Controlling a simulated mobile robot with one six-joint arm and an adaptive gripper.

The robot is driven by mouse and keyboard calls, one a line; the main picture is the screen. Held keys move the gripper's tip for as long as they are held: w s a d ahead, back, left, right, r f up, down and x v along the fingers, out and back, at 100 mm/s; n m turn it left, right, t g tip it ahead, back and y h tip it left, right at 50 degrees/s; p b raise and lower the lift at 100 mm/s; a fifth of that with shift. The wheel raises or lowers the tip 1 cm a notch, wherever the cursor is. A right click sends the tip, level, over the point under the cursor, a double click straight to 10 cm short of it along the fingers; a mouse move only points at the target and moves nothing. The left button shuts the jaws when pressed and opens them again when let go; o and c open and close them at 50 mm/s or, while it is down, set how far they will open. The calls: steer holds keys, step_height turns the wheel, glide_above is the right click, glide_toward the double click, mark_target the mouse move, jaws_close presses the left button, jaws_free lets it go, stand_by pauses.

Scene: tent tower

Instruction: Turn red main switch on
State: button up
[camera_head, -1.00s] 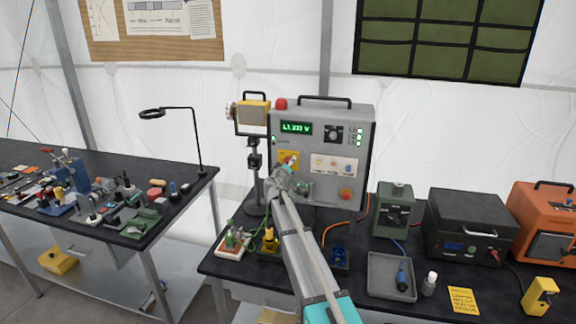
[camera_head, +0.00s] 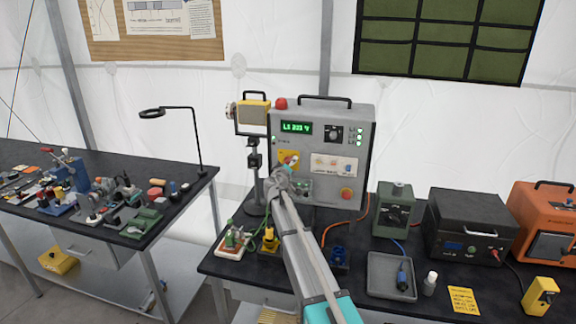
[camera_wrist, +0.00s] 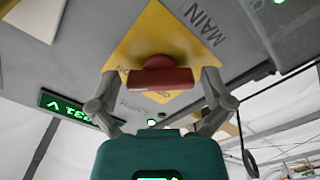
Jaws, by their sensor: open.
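The red main switch (camera_wrist: 161,76) is a red handle on a yellow diamond plate (camera_wrist: 168,38) with the word MAIN beside it. In the wrist view its handle lies crosswise between the two fingertips of my gripper (camera_wrist: 161,82). The fingers are open, one beyond each end of the handle, with a visible gap at each side. In the head view the yellow plate (camera_head: 288,156) shows on the left of the grey panel box (camera_head: 312,182), and my gripper (camera_head: 287,168) is in front of it, partly covering the switch. The switch's position marks are mostly hidden.
Cables and small tools lie on the black bench.

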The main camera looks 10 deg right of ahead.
steer(key=v, duration=1.2)
stand_by(0.5)
steer(key=s+d+f+m+g, duration=0.3)
steer(key=s+d+f+g, duration=0.25)
steer(key=s, duration=0.35)
steer(key=s+d+f+m+g, duration=0.2)
steer(key=s+d+f+g, duration=0.2)
steer(key=s+d+f, duration=0.3)
steer(key=s+a+f+g+y, duration=0.3)
steer(key=s, duration=0.7)
steer(key=s+a+f+g+y, duration=0.3)
steer(key=s+g+y, duration=0.1)
steer(key=s, duration=0.7)
steer(key=shift+s+a+n, duration=0.2)
steer(key=shift+s+n, duration=0.1)
steer(key=shift+n, duration=0.1)
